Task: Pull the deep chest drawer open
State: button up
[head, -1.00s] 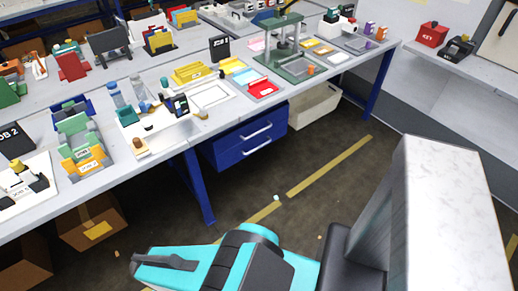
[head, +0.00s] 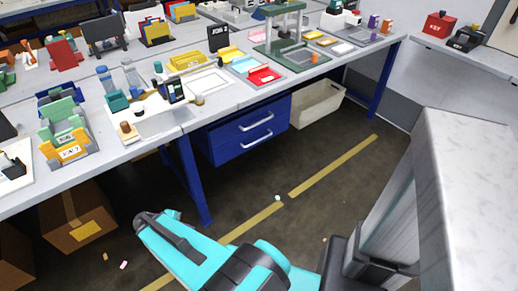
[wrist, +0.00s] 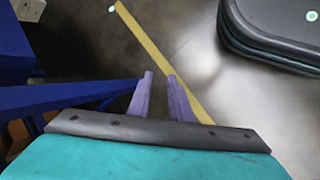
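A blue drawer chest (head: 215,147) hangs under the workbench in the head view. It has two drawer fronts, each with a pale bar handle. The lower, deeper drawer (head: 236,149) has its handle (head: 257,139) facing the aisle, and both drawers look closed. My turquoise arm is in front of the chest, low over the floor, clear of the handles. In the wrist view my gripper (wrist: 160,75) shows two purple fingers apart with nothing between them; its fingers cannot be made out in the head view. No drawer handle can be made out in the wrist view.
A blue bench leg (head: 187,180) stands left of the chest, and a pale bin (head: 318,106) sits to its right. Cardboard boxes (head: 80,215) lie under the bench at left. The floor before the chest is open, with a yellow line (head: 335,165).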

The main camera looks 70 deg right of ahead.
jog(key=w+d+h+b, duration=0.2)
jog(key=d+b, duration=0.4)
jog(key=d, duration=0.6)
jog(key=n+h+b, duration=0.3)
jog(key=h+b, duration=0.5)
jog(key=b, duration=0.8)
send_near(257, 142)
jog(key=shift+w+a+r+g, duration=0.2)
jog(key=shift+w+a+g, duration=0.25)
jog(key=shift+a, duration=0.3)
jog(key=shift+d, duration=0.1)
jog(key=shift+b+x, duration=1.65)
jog(key=shift+x, duration=5.15)
jog(key=shift+w+f, duration=0.1)
grip_shut()
